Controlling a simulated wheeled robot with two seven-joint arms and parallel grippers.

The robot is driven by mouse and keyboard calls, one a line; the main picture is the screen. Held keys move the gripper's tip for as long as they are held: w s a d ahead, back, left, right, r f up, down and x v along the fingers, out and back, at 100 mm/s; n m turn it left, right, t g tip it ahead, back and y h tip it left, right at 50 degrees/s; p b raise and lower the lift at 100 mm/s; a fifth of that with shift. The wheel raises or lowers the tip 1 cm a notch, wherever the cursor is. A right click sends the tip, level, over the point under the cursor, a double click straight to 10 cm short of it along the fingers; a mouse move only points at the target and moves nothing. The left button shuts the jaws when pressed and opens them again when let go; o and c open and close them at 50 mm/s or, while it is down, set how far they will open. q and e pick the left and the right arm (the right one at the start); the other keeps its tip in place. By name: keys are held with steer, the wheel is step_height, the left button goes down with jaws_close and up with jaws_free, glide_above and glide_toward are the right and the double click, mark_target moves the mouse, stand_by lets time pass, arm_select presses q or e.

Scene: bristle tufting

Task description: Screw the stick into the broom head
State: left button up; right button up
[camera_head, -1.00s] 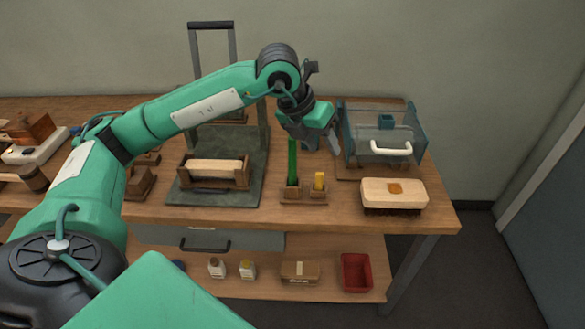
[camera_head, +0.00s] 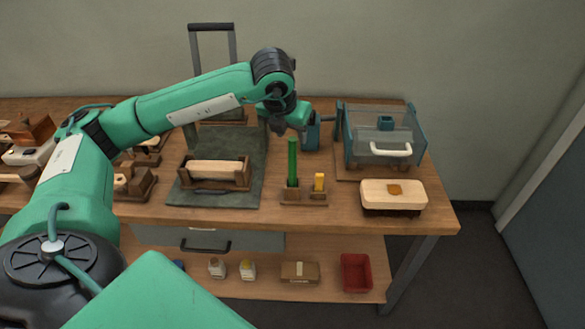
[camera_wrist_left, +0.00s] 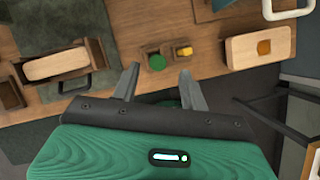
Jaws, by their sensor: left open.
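The green stick (camera_head: 292,160) stands upright in a small wooden holder (camera_head: 304,197), beside a shorter yellow piece (camera_head: 319,182). The light wooden broom head (camera_head: 393,190), with dark bristles underneath and an orange-brown patch on top, lies at the table's front right. In the left wrist view, the open, empty fingers (camera_wrist_left: 160,88) point toward the stick's round green end (camera_wrist_left: 153,62). The broom head also shows there (camera_wrist_left: 262,46). My right gripper is out of view.
A clear guarded box with a white handle (camera_head: 390,150) stands behind the broom head. A wooden block in a cradle (camera_head: 215,167) sits on a dark mat to the left. Bare tabletop lies in front.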

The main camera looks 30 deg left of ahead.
mark_target(292, 141)
arm_select(q)
steer(key=shift+x, duration=1.5)
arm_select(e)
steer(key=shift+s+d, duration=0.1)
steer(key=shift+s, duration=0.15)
arm_select(q)
steer(key=shift+f+p, duration=0.35)
steer(key=x, duration=0.1)
steer(key=p+x, duration=0.1)
steer(key=x, duration=0.1)
steer(key=shift+a+f, duration=0.25)
steer(key=shift+f, duration=0.1)
steer(key=shift+w+f, duration=0.15)
steer(key=shift+f, duration=0.25)
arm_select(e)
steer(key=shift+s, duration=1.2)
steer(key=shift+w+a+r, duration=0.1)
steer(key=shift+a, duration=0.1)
